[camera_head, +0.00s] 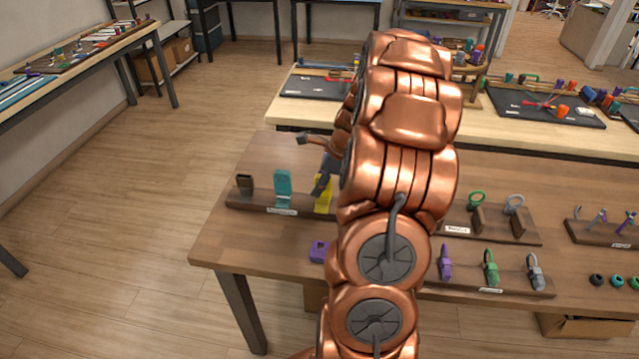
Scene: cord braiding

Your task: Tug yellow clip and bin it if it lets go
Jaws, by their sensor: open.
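The yellow clip (323,203) stands on a labelled wooden rack (245,203) near the left end of the brown table. My gripper (309,167) is open at the clip. Its lower finger overlaps the clip in the picture, while its other finger points left, above the rack. I cannot tell whether the finger touches the clip. My copper arm hides the area just right of the clip and part of the gripper. I cannot make out a bin for the clip.
A purple piece (318,250) lies in front. More racks with rings (477,199) and clips (490,267) fill the right. The table's front left is clear.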

